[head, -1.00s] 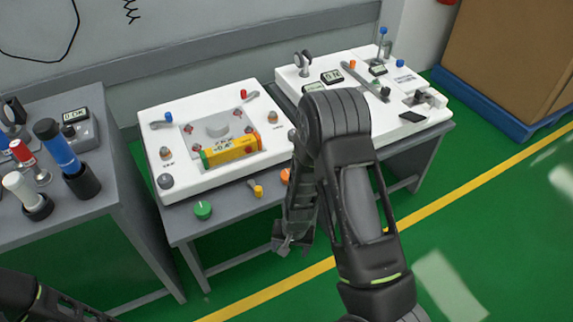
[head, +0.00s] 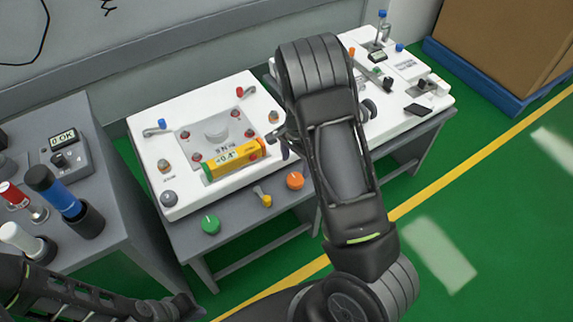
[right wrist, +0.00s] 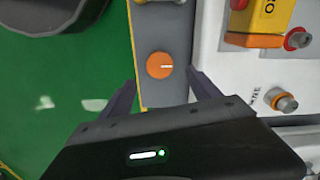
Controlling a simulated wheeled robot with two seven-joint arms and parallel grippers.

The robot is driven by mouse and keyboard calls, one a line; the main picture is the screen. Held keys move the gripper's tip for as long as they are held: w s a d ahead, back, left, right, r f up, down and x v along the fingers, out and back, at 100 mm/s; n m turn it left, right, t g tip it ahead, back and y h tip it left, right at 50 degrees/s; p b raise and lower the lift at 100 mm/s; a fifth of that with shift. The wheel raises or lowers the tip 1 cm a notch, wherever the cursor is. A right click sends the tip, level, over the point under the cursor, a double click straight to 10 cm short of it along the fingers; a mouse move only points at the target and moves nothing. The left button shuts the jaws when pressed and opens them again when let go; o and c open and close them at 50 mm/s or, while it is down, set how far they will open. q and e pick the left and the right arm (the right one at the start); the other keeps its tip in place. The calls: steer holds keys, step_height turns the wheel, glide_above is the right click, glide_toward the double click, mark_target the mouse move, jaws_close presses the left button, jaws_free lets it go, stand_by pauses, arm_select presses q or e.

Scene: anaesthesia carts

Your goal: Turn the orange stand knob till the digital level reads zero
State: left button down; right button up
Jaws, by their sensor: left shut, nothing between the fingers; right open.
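The orange stand knob (head: 295,181) sits on the grey front ledge of the white stand. It also shows in the right wrist view (right wrist: 160,65), with a white mark on its face. The yellow digital level (head: 236,158) lies on the stand's plate; its small display seems to read about +0.4°. My right gripper (head: 283,145) is open and empty over the stand's right edge, partly hidden by my arm. In the right wrist view my right gripper (right wrist: 165,92) has its fingers spread, with the knob ahead between them, apart from both. My left gripper (head: 183,306) is shut and empty at the lower left.
A green knob (head: 211,224) and a yellow lever (head: 264,198) share the ledge with the orange knob. A grey cabinet (head: 140,205) with capped cylinders stands to the left. A second white panel (head: 405,122) lies to the right. Green floor is clear in front.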

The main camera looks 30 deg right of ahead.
mark_target(295, 179)
steer(key=shift+w, duration=0.1)
steer(key=shift+s+r, duration=0.1)
steer(key=shift+s, duration=0.1)
steer(key=shift+f+b, duration=0.3)
steer(key=shift+f, duration=3.65)
steer(key=c, duration=1.4)
